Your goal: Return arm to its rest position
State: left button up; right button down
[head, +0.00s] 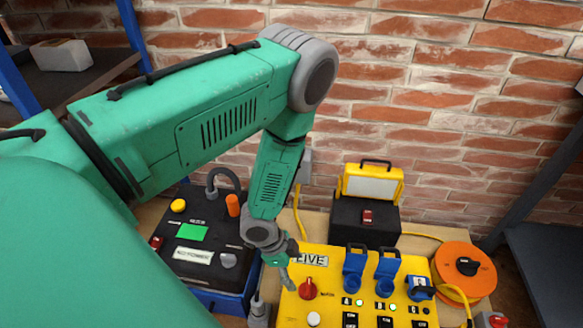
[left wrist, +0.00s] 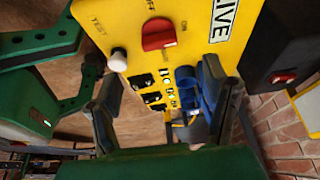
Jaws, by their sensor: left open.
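My left arm (head: 225,115) is green, comes in from the left, bends at a grey elbow and hangs down over the bench. My left gripper (head: 288,275) is at its lower end, beside the left edge of the yellow LIVE panel (head: 335,262). In the left wrist view the gripper's two dark fingers (left wrist: 165,100) stand wide apart with nothing between them. The yellow panel (left wrist: 135,15) fills the space beyond them, with its red knob (left wrist: 158,34) and white button (left wrist: 118,60). Whether a fingertip touches the panel cannot be told.
A dark box with a yellow button (head: 178,205) and green label stands left of the panel. A black and yellow work lamp (head: 372,183) stands behind it, and an orange cable reel (head: 463,270) to the right. A brick wall (head: 440,110) closes the back. Blue sockets (head: 355,268) rise from the panel.

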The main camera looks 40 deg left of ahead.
pick_arm(q)
jog(key=shift+v, duration=1.05)
jog(key=shift+s, duration=0.1)
jog(key=s+r+n+g+y, duration=0.1)
jog(key=s+r+n+y, duration=0.35)
jog(key=s+n, duration=0.8)
notch_tip(320, 180, up, 13)
jog(key=s+m+p, duration=0.1)
jog(key=s+p, duration=0.1)
jog(key=p, duration=1)
jog(key=shift+r+g+h, duration=0.2)
jog(key=shift+g+h, duration=0.1)
jog(key=shift+h, duration=0.05)
jog(key=shift+w, duration=0.1)
